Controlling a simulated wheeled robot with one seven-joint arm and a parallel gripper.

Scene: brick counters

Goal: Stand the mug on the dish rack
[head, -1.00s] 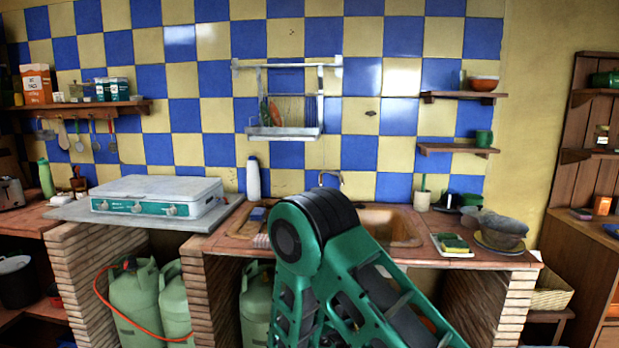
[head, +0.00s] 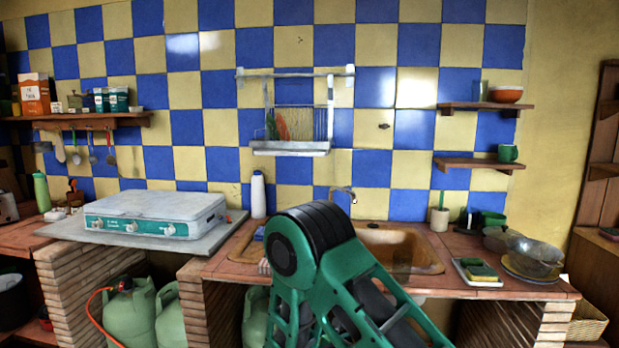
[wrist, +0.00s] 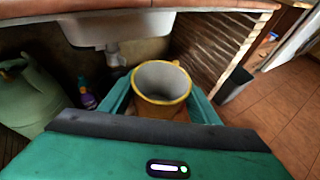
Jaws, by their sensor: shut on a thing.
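The mug (wrist: 161,103) is yellow with a pale grey inside and shows in the wrist view with its open rim toward the camera. My gripper (wrist: 160,95) is shut on the mug, with one green finger on each side of it. In the head view my green arm hides the gripper and the mug. The dish rack (head: 290,149) hangs on the tiled wall above the counter in the head view.
The sink (head: 405,250) is set in the counter below the rack. A white bottle (head: 258,195) stands to its left, beside the stove (head: 155,208). A sponge tray (head: 478,272) and bowls (head: 535,255) are on the right. In the wrist view, a gas cylinder (wrist: 28,95) stands below the counter.

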